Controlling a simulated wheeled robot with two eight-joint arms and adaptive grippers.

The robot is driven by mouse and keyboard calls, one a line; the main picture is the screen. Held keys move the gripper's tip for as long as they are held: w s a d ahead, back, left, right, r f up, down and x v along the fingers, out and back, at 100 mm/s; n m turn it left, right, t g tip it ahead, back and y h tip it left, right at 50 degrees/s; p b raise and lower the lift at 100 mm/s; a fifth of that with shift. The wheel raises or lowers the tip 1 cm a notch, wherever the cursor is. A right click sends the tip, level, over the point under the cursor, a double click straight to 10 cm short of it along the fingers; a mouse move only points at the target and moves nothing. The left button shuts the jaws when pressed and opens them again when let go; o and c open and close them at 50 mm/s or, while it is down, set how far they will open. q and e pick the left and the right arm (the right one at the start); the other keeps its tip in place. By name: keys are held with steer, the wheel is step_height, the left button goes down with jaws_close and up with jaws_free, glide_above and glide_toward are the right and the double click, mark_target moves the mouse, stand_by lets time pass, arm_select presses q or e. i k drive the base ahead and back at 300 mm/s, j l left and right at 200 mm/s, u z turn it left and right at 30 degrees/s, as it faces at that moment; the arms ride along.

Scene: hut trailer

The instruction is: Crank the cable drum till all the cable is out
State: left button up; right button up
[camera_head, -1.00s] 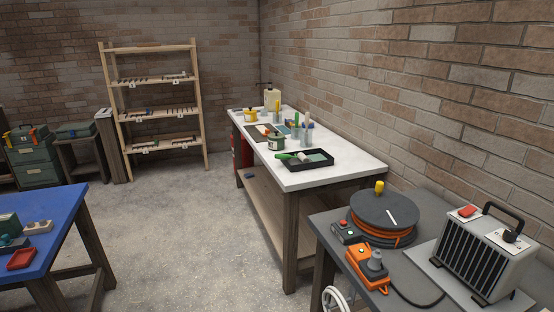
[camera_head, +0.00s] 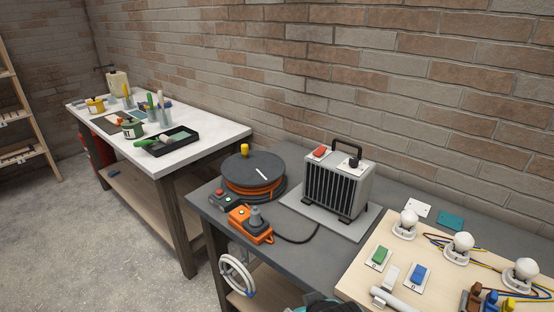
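The cable drum (camera_head: 253,167) lies flat on the grey table (camera_head: 300,160), left of its middle. Its top disc is dark grey with a yellow crank knob (camera_head: 245,149) at the back left and a white stripe. Orange cable (camera_head: 262,190) shows wound below the top disc. An orange socket block (camera_head: 250,224) with a grey plug in it sits in front of the drum, and a black lead runs from there toward the heater (camera_head: 335,184).
A small grey box (camera_head: 224,201) with a red and a green button stands beside the drum. A wooden board (camera_head: 425,262) with lamps, switches and wires lies at the right. A white-topped bench (camera_head: 205,143) with paint things stands to the left. A white handwheel (camera_head: 236,274) is below the table's front edge.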

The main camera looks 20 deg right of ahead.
mark_target(248, 175)
steer(key=i+j+z, duration=0.15)
steer(key=z, duration=0.3)
steer(key=i+j+z, duration=0.1)
steer(key=j+z, duration=0.35)
steer(key=i+j+z, duration=0.1)
steer(key=z, duration=0.35)
steer(key=j+z, duration=0.3)
steer(key=j, duration=1.1)
steer(key=k+j+z, duration=0.1)
steer(key=j+z, duration=0.15)
steer(key=j, duration=1.15)
